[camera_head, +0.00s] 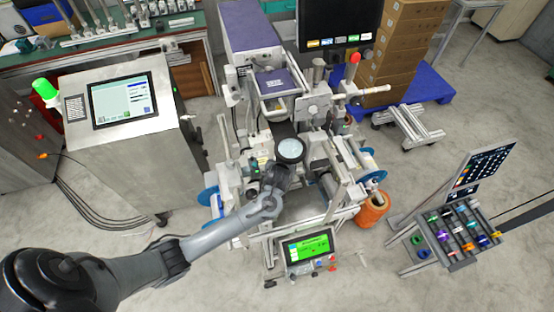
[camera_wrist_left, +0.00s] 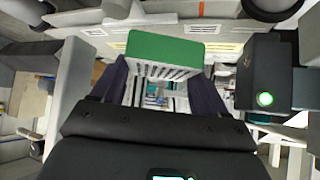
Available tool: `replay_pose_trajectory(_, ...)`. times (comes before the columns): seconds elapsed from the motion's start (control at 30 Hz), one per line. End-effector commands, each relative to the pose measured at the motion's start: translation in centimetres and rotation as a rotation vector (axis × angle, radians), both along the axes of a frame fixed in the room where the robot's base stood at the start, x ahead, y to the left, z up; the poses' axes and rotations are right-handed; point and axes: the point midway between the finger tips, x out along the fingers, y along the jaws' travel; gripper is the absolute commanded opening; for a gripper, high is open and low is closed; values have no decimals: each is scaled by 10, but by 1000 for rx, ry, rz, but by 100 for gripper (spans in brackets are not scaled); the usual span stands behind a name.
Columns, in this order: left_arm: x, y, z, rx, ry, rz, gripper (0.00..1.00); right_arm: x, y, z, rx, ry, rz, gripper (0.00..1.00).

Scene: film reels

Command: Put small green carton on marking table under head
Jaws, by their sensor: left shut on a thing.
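The small green carton (camera_wrist_left: 166,48) shows in the left wrist view with a plain green face and a white barred side. My left gripper (camera_wrist_left: 163,80) is shut on it, with one dark finger on each side. In the head view my left gripper (camera_head: 273,176) is over the middle of the machine, just below and left of a round lens-like part (camera_head: 290,150). The carton is not clearly visible there, and the marking table's surface is largely hidden by the gripper and machine parts. My right gripper is not in view.
Machine posts and brackets (camera_head: 318,100) crowd the gripper. A green-screen control panel (camera_head: 308,247) stands in front. A console with a screen (camera_head: 122,100) is at left, a rack of coloured reels (camera_head: 462,228) at right. Open floor (camera_head: 430,150) lies between the machine and rack.

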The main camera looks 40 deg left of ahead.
Motion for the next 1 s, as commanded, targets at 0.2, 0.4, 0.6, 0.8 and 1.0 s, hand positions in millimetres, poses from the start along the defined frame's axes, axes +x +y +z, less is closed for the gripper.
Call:
replay_pose_trajectory(0.2, 16, 23, -14, 1, 0, 1, 37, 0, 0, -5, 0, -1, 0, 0)
replay_pose_trajectory(0.4, 21, 30, -19, 3, -1, -1, 37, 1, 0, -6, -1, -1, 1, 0)
replay_pose_trajectory(0.6, 32, 47, -33, 2, 1, -1, 37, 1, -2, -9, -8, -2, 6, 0)
replay_pose_trajectory(0.8, 37, 53, -40, 0, -2, -1, 37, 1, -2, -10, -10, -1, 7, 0)
replay_pose_trajectory(1.0, 36, 52, -40, 0, -1, -2, 37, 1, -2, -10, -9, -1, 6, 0)
